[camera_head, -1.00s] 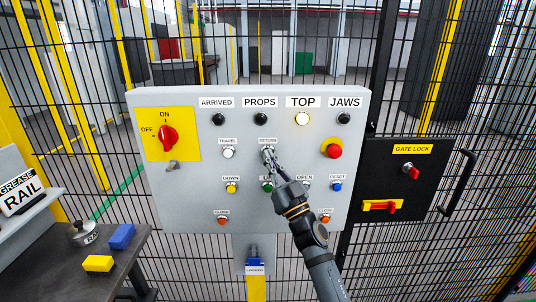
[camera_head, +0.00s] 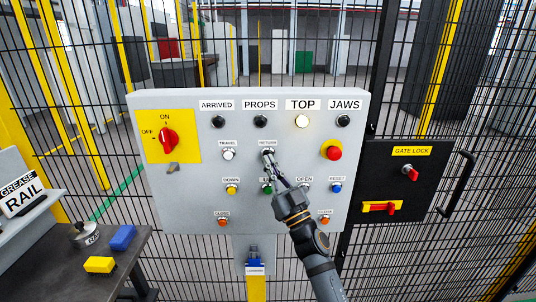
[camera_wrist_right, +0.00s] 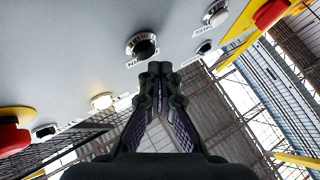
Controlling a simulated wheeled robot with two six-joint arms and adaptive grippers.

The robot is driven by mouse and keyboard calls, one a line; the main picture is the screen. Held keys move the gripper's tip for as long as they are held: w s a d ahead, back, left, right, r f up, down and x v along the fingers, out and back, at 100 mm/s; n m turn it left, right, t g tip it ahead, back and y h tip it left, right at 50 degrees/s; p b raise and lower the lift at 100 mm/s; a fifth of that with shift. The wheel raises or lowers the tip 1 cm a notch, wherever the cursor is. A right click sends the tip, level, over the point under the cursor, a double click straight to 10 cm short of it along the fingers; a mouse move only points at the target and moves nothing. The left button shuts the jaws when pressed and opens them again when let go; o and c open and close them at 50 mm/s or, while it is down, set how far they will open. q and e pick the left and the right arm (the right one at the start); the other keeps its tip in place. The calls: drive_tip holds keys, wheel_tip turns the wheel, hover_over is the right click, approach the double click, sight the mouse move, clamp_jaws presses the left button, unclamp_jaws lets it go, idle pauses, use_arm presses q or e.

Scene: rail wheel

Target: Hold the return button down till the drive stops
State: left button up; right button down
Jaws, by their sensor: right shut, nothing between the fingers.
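The return button (camera_head: 267,152) is a dark round button in a metal ring, under the label RETURN on the grey panel (camera_head: 190,210). In the right wrist view it shows as a black button (camera_wrist_right: 142,46). My right gripper (camera_head: 270,163) is shut and empty, its fingertips overlapping the lower part of the button in the head view. In the right wrist view the closed fingertips (camera_wrist_right: 156,70) are right beside the button; I cannot tell whether they touch it. The TOP lamp (camera_head: 302,120) is lit; ARRIVED, PROPS and JAWS look dark. My left gripper is out of view.
A red emergency button (camera_head: 334,152) and the white travel button (camera_head: 228,152) flank the return button. A red rotary switch (camera_head: 168,138) is at left. A black gate lock box (camera_head: 400,182) stands right. A bench (camera_head: 110,255) holds yellow and blue blocks.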

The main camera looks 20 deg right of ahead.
drive_tip(key=s+p, duration=0.1)
drive_tip(key=s, duration=0.1)
drive_tip(key=s+a+p, duration=0.1)
drive_tip(key=s, duration=0.2)
drive_tip(key=shift+a, duration=0.2)
idle(0.3)
drive_tip(key=shift+w, duration=0.1)
